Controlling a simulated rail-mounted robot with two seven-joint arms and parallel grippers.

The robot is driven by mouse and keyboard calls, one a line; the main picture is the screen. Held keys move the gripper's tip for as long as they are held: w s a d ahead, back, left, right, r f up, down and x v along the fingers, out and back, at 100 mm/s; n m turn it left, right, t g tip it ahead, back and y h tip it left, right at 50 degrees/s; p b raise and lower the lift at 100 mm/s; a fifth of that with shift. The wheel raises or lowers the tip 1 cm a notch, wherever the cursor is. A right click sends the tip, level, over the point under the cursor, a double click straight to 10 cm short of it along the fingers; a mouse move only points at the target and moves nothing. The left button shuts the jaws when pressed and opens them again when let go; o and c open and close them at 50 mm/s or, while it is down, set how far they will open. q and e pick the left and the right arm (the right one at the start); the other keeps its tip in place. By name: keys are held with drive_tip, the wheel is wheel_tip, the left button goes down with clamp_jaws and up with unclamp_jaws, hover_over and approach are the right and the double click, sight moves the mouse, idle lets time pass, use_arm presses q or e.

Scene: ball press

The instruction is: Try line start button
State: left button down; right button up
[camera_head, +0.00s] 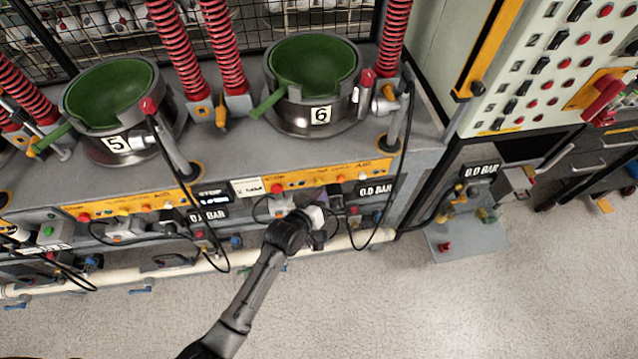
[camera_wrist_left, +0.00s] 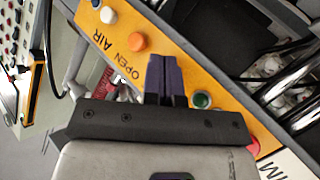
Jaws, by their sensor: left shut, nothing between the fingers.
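A yellow control panel (camera_head: 300,178) runs along the front of the press line, below press bowl 6. In the left wrist view, the panel (camera_wrist_left: 120,45) carries a white button (camera_wrist_left: 107,14), an orange button (camera_wrist_left: 138,41), a green button (camera_wrist_left: 203,100) and a partly hidden red button (camera_wrist_left: 253,146). No start label is readable. My left gripper (camera_wrist_left: 163,58) is shut and empty, its dark fingertips over the panel between the orange and green buttons. Contact cannot be told. In the head view, my left gripper (camera_head: 333,197) is in front of the panel. My right gripper is not in view.
Green-lined bowls marked 5 (camera_head: 110,92) and 6 (camera_head: 314,66) stand on the grey bench. Black cables (camera_head: 403,165) and a pale pipe (camera_head: 345,243) run along its front. A switch cabinet (camera_head: 550,60) stands at right. The floor (camera_head: 450,310) in front is clear.

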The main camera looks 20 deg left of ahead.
use_arm(q)
drive_tip(key=shift+w+a, duration=0.1)
drive_tip(key=shift+w, duration=0.05)
drive_tip(key=shift+w+a, duration=0.15)
drive_tip(key=shift+w, duration=0.05)
idle(0.3)
drive_tip(key=shift+w+a, duration=0.1)
drive_tip(key=shift+w, duration=0.05)
idle(0.5)
drive_tip(key=shift+w+a, duration=0.15)
drive_tip(key=shift+w, duration=0.1)
idle(0.4)
drive_tip(key=shift+s+p, duration=0.1)
drive_tip(key=shift+p, duration=0.3)
drive_tip(key=shift+s+d+p, duration=0.5)
drive_tip(key=shift+s+p, duration=0.1)
drive_tip(key=shift+s, duration=0.05)
